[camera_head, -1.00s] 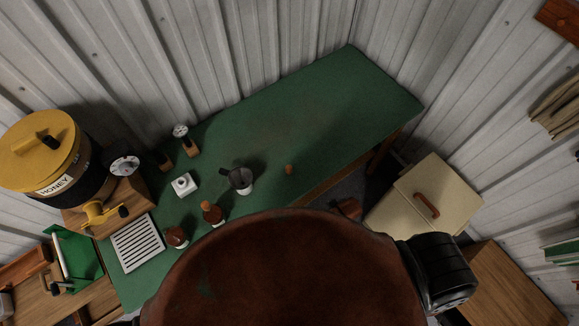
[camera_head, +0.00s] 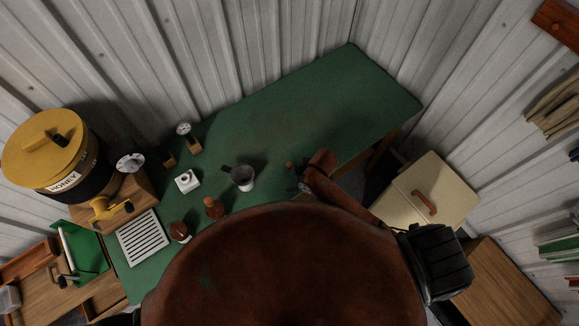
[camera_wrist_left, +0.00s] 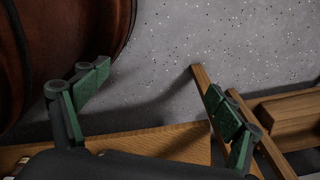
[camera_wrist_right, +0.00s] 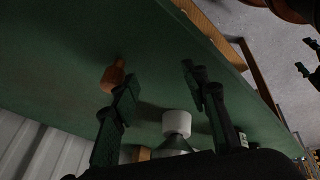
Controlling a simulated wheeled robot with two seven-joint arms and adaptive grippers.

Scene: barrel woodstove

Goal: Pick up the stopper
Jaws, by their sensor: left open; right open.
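A small orange-brown stopper (camera_head: 290,165) lies on the green tabletop (camera_head: 330,105), near its front edge. It also shows in the right wrist view (camera_wrist_right: 113,77), just outside the left finger. My right gripper (camera_head: 298,181) reaches over the table edge beside the stopper, partly hidden by my body. In the right wrist view my right gripper (camera_wrist_right: 160,80) is open with nothing between its fingers. My left gripper (camera_wrist_left: 158,88) is open and empty above the speckled grey floor; it is hidden in the head view.
The table's right half is clear. A cream box (camera_head: 430,192) stands right.

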